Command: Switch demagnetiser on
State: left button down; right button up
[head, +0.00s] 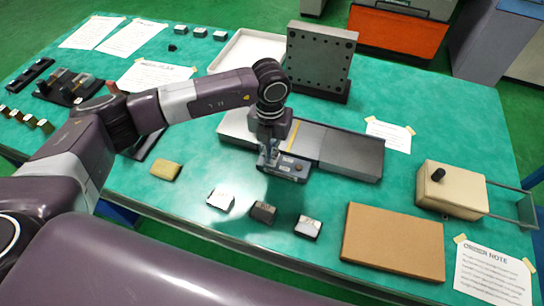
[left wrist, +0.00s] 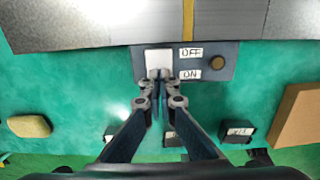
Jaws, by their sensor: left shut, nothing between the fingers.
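The demagnetiser (head: 345,152) is a long flat grey unit with a yellow stripe, lying on the green table. A dark control box (head: 290,170) sits at its front edge. In the left wrist view the control box (left wrist: 230,70) carries a white switch (left wrist: 158,58), OFF and ON labels and a brown knob (left wrist: 217,63). My left gripper (head: 268,158) points down at the box's left end, shut and empty. In the left wrist view its fingertips (left wrist: 160,80) are at the switch's lower, ON-side edge; I cannot tell whether they touch it. My right gripper is not in view.
Small blocks (head: 308,227) and a yellowish pad (head: 165,171) lie in front of the unit. A brown board (head: 393,240) and a beige box with a black knob (head: 450,190) are at right. A dark plate with holes (head: 320,60) stands upright behind.

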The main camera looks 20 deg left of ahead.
pick_arm(q)
jog(key=shift+r+p, duration=1.9)
jog(key=shift+r, duration=1.55)
jog(key=shift+f, duration=0.1)
